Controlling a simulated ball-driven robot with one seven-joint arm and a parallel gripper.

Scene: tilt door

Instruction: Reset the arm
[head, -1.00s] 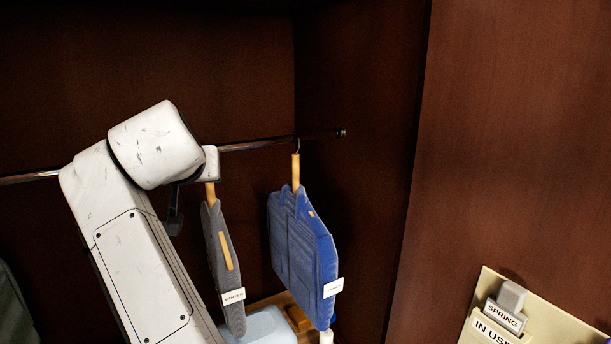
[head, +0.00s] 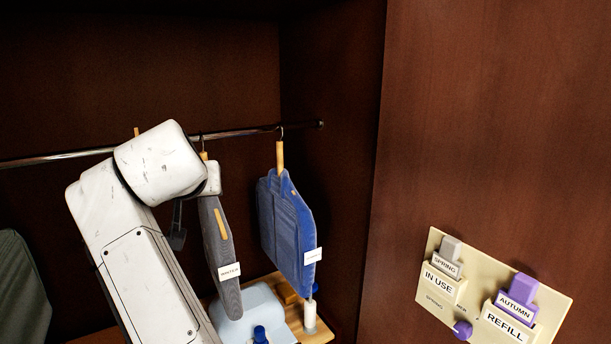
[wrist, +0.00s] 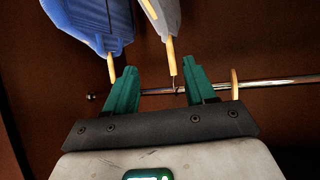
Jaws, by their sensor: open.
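My gripper (wrist: 162,76) is open in the wrist view, its two green fingers apart with nothing clamped between them. The metal rail (wrist: 270,83) runs behind the fingers, and the hook of the grey garment's hanger shows in the gap; I cannot tell whether a finger touches it. In the head view my white arm reaches up in front of the rail (head: 245,133), and my fingers are hidden there. The grey garment (head: 218,250) hangs just right of my arm.
A blue garment (head: 287,225) hangs farther right. Below are a pale blue object (head: 250,312) and a small white bottle (head: 310,318). A cream panel (head: 545,300) with SPRING and AUTUMN tags is on the right wall. A dark green item (head: 22,285) stands at left.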

